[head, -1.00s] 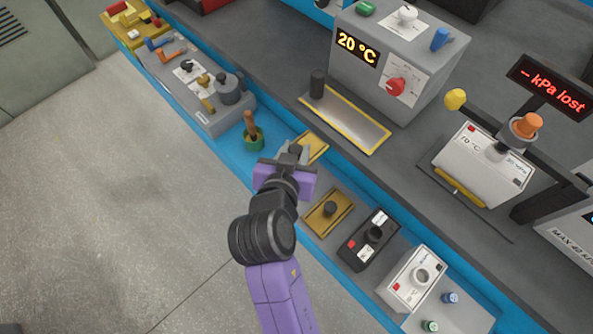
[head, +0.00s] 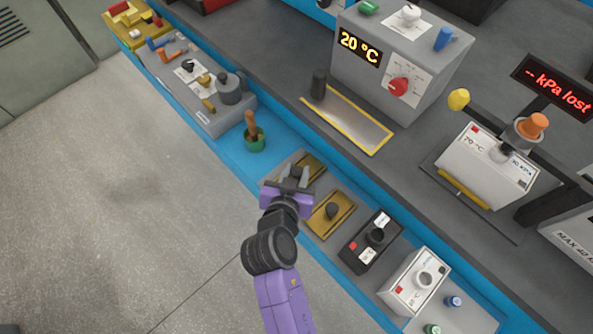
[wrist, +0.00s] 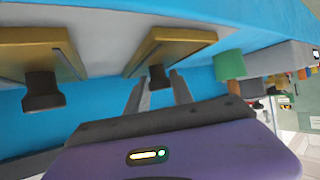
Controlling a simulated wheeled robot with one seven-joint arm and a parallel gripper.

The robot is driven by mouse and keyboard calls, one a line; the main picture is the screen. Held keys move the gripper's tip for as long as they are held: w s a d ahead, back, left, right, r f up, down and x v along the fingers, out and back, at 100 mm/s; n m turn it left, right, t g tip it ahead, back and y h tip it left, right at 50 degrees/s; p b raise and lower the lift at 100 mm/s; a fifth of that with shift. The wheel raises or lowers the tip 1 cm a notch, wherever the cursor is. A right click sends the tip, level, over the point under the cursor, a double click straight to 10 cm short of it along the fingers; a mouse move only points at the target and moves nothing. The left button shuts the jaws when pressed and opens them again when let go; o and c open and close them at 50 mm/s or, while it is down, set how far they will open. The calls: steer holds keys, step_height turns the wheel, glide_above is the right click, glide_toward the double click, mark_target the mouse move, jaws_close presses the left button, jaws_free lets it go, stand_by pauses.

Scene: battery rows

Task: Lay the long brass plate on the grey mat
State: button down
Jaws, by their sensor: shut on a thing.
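The long brass plate (head: 314,164) hangs from my gripper (head: 296,173), whose fingers are shut on its dark knob. In the wrist view, that knob (wrist: 158,76) sits between the two fingertips (wrist: 160,85), and the plate (wrist: 172,47) is beyond them. In the head view the gripper hides part of the plate. The plate is over the far end of the grey mat (head: 338,184); I cannot tell whether it touches it. A second brass plate (head: 322,222) with a dark knob lies on the mat beside it, apart from the held one.
A green cup with a brown handle (head: 251,135) stands on the blue surface just beyond the mat. A black box (head: 360,252) and a white box (head: 403,295) stand on the near side. A yellow-edged grey tray (head: 350,125) lies on the higher bench.

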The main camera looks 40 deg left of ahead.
steer(key=c, duration=1.5)
jaws_free()
steer(key=shift+f, duration=0.2)
steer(key=shift+c, duration=0.2)
steer(key=o, duration=0.4)
steer(key=shift+r, duration=0.1)
steer(key=shift+o, duration=0.2)
steer(key=shift+r, duration=0.2)
steer(key=v, duration=1.2)
steer(key=shift+f, duration=0.1)
